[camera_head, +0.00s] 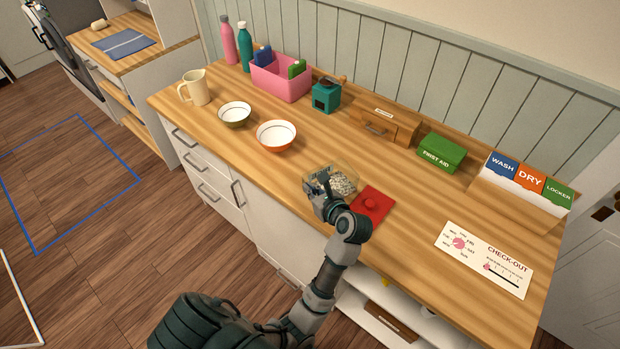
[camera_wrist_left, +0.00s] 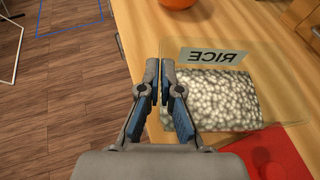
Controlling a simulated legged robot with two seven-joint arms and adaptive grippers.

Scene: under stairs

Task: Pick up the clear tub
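The clear tub (camera_head: 346,174) is near the front edge of the wooden counter, in the middle of the head view. It holds pale grains, and in the left wrist view the tub (camera_wrist_left: 245,58) bears a RICE label that reads reversed. My left gripper (camera_head: 322,180) is at the tub's left side. In the left wrist view its two fingers (camera_wrist_left: 160,68) are close together, one on each side of the tub's left wall, and look shut on it. I cannot tell whether the tub touches the counter. My right gripper is not in view.
A red lid-like piece (camera_head: 372,204) lies just right of the tub. An orange bowl (camera_head: 276,137) and a green bowl (camera_head: 234,115) stand to the left. A check-out card (camera_head: 484,259) lies right.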

